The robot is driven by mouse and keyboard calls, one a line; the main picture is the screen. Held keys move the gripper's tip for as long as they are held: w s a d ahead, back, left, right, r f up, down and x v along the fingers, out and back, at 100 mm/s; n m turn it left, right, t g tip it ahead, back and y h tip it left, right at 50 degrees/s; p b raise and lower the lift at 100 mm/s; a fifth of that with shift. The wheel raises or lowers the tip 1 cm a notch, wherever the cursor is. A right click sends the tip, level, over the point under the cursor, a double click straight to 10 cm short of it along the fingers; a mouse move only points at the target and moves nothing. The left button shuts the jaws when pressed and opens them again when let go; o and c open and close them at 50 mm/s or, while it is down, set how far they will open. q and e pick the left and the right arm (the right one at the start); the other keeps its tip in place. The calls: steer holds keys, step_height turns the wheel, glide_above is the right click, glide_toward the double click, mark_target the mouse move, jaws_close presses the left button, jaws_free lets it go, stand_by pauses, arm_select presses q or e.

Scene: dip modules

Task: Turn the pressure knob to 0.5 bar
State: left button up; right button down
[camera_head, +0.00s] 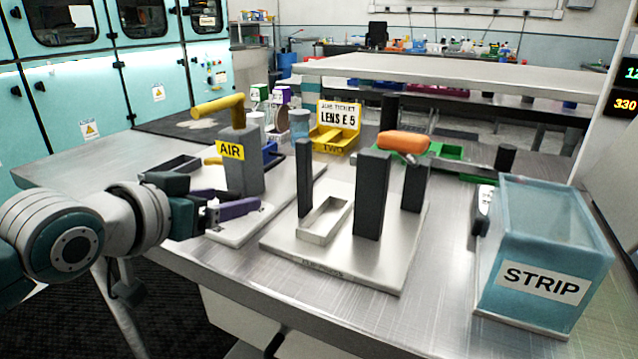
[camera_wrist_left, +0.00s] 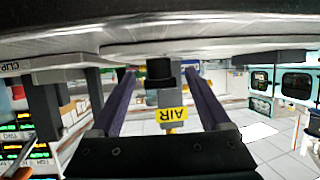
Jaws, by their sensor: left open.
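The grey AIR post (camera_head: 241,172) stands on a white base plate at the left of the table, with a yellow AIR label and a yellow lever handle (camera_head: 218,106) on top. My left gripper (camera_head: 250,201) is low in front of it, its purple fingers open. In the left wrist view, which is upside down, a black round knob (camera_wrist_left: 160,73) low on the post (camera_wrist_left: 168,99) shows between the spread fingers, with gaps on both sides. The head view does not show the knob clearly. No pressure scale is readable. My right gripper is in neither view.
A white fixture plate (camera_head: 375,266) with several dark grey posts stands right of the AIR post. A blue STRIP box (camera_head: 541,250) is at the right. A yellow bin (camera_head: 335,140) and an orange-handled item (camera_head: 403,142) lie farther back. The front table edge is clear.

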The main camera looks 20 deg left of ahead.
arm_select(q)
jaws_close()
steer(key=shift+d+r+n+y+p, duration=0.1)
steer(key=shift+r+n+y+p, duration=0.25)
steer(key=shift+p, duration=0.35)
steer(key=shift+f+n+y+p, duration=0.15)
steer(key=shift+n+y+p, duration=0.1)
steer(key=shift+p, duration=0.1)
steer(key=shift+d+f+n+y+p, duration=0.15)
steer(key=shift+n+y+p, duration=0.2)
steer(key=shift+y, duration=0.25)
jaws_free()
